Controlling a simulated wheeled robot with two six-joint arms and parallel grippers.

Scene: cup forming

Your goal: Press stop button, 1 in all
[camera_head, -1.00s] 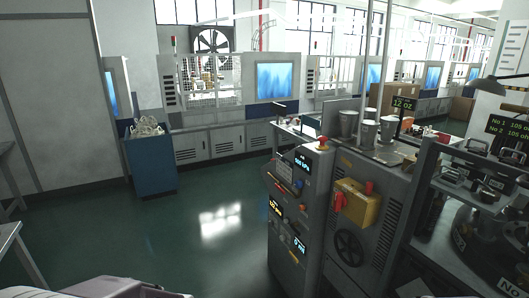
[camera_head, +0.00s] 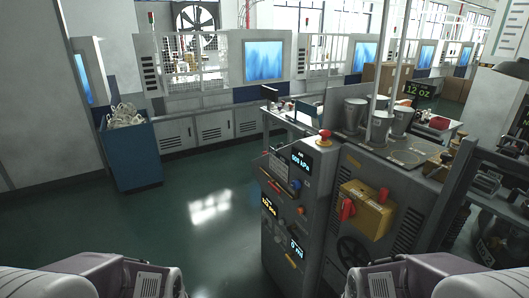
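A red mushroom button (camera_head: 325,134) with a yellow base sits on top of the grey machine cabinet (camera_head: 330,185), above its control panel. A second red knob (camera_head: 382,195) stands on a yellow box (camera_head: 366,210) on the cabinet's side, beside a red handle (camera_head: 347,209). I cannot tell from any label which is the stop button. My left arm shows at the bottom left and my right arm at the bottom right, both well below and apart from the buttons. The fingers of both grippers are out of view.
The panel carries small displays (camera_head: 301,161) and a blue knob (camera_head: 295,185). Metal cups (camera_head: 380,125) stand on the cabinet top behind the red button. A blue bin (camera_head: 132,158) stands at the left. The green floor (camera_head: 200,235) left of the cabinet is clear.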

